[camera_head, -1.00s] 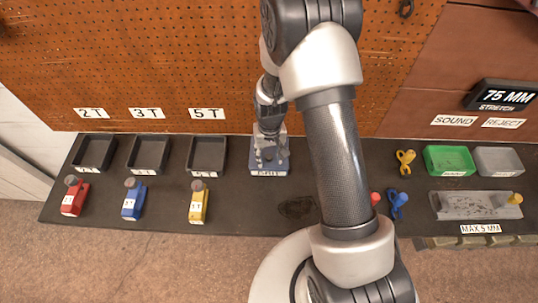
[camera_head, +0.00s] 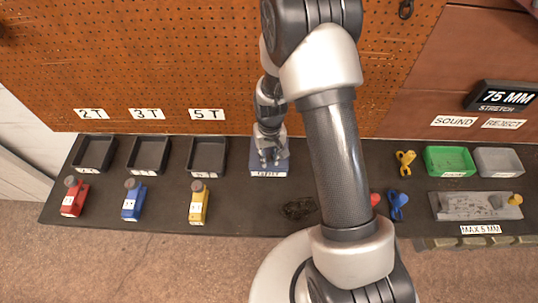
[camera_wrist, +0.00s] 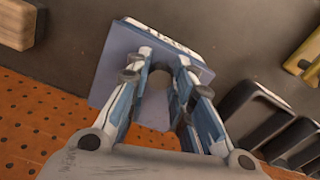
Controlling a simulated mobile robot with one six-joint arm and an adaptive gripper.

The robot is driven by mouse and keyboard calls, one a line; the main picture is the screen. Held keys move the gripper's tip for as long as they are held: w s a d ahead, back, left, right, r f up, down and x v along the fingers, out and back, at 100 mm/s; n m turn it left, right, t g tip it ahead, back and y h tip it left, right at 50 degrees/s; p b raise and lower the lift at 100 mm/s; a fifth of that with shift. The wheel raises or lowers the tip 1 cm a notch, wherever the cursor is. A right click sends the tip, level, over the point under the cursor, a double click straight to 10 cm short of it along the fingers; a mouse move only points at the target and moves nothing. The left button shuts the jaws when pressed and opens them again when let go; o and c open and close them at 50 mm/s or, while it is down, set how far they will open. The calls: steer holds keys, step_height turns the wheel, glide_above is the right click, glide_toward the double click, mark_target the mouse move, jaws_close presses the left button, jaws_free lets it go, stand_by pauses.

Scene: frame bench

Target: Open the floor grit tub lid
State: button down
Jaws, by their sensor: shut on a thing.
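The floor grit tub (camera_head: 283,160) is a small blue box with a white label on its front, at the middle back of the bench. My gripper (camera_head: 268,160) is down over its top, pointing downward. In the wrist view, the tub's blue top (camera_wrist: 113,62) lies under my fingers and the white label edge shows beyond. My gripper (camera_wrist: 158,75) is shut on a small grey arched part, seemingly the lid's handle, between the blue-and-white fingers. The fingers hide much of the lid, so I cannot tell whether it is raised.
Black trays (camera_head: 148,156) stand left of the tub, with red, blue and yellow tools (camera_head: 198,206) in front. A dark coil-like thing (camera_head: 298,208) lies front right. A green tray (camera_head: 449,161) and grey tray (camera_head: 498,161) stand far right. The pegboard (camera_head: 180,60) rises behind.

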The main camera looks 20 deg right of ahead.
mark_target(269, 149)
steer(key=shift+w+r, duration=0.25)
steer(key=shift+r, duration=0.05)
steer(key=shift+w+d+r+p, duration=0.15)
steer(key=shift+w+r+p, duration=0.3)
steer(key=shift+r, duration=0.25)
steer(key=shift+w+d+r+p, duration=0.15)
steer(key=shift+w+r+p, duration=0.2)
steer(key=shift+r, duration=0.3)
steer(key=shift+w+d+r+p, duration=0.15)
steer(key=shift+w+r+p, duration=0.2)
steer(key=shift+w+r, duration=0.25)
steer(key=shift+w+d+r+p, duration=0.3)
steer(key=shift+w+r, duration=0.2)
steer(key=shift+w, duration=0.3)
steer(key=shift+w+d+r+p, duration=0.15)
steer(key=shift+w+d+r, duration=0.25)
steer(key=shift+w, duration=0.35)
steer(key=c, duration=1.8)
jaws_free()
steer(key=o, duration=0.4)
steer(key=shift+w+d+f, duration=0.15)
steer(key=shift+o, duration=0.2)
